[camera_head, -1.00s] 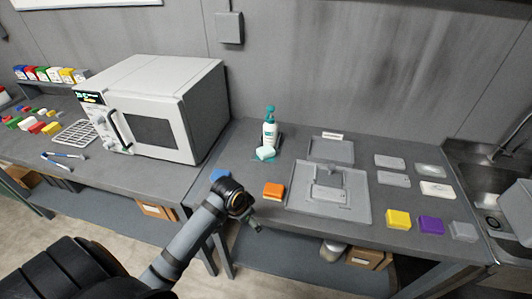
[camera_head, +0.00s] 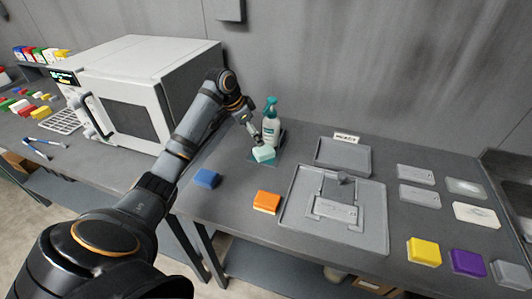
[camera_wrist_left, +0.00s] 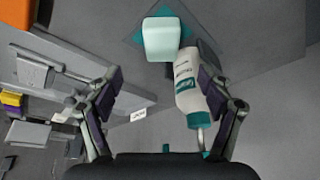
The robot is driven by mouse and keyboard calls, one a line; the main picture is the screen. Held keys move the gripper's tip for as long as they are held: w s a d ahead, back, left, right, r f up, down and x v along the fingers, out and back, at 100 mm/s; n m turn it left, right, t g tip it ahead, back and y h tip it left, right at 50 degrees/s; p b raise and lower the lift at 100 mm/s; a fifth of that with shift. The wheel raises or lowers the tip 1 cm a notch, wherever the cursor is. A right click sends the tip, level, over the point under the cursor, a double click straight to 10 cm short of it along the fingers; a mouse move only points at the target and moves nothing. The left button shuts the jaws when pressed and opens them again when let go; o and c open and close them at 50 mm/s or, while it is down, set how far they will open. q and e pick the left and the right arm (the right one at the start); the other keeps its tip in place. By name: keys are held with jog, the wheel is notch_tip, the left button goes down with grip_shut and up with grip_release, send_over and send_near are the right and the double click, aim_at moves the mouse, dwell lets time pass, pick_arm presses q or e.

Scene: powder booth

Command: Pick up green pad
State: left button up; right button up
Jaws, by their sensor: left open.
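The pale green pad (camera_head: 264,154) lies on a dark teal mat (camera_head: 252,160) on the bench, in front of a white spray bottle (camera_head: 270,126) with a teal head. In the wrist view the pad (camera_wrist_left: 161,40) is at the top centre, beyond my fingertips. My left gripper (camera_head: 253,133) is above and just behind the pad, close to the bottle. Its fingers (camera_wrist_left: 163,92) are spread with nothing held. The bottle (camera_wrist_left: 187,92) shows beside the right finger in that view; I cannot tell if they touch. My right gripper is not in view.
A white oven (camera_head: 140,95) stands to the left, near my left arm. A blue block (camera_head: 207,178) and an orange block (camera_head: 267,202) lie on the bench. A grey fixture (camera_head: 365,220) sits right of them, with yellow (camera_head: 424,251) and purple (camera_head: 467,262) blocks further right.

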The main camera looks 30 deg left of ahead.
aim_at(264, 149)
pick_arm(q)
jog(key=x, duration=0.3)
jog(key=p+x, duration=0.1)
jog(key=x, duration=0.2)
jog(key=shift+w, duration=0.1)
jog(key=x, duration=0.3)
jog(key=shift+w+f+p, duration=0.1)
jog(key=shift+f+p, duration=0.2)
jog(key=shift+p, duration=0.1)
jog(key=shift+f, duration=0.1)
jog(key=c, duration=1.2)
jog(key=shift+c, duration=0.2)
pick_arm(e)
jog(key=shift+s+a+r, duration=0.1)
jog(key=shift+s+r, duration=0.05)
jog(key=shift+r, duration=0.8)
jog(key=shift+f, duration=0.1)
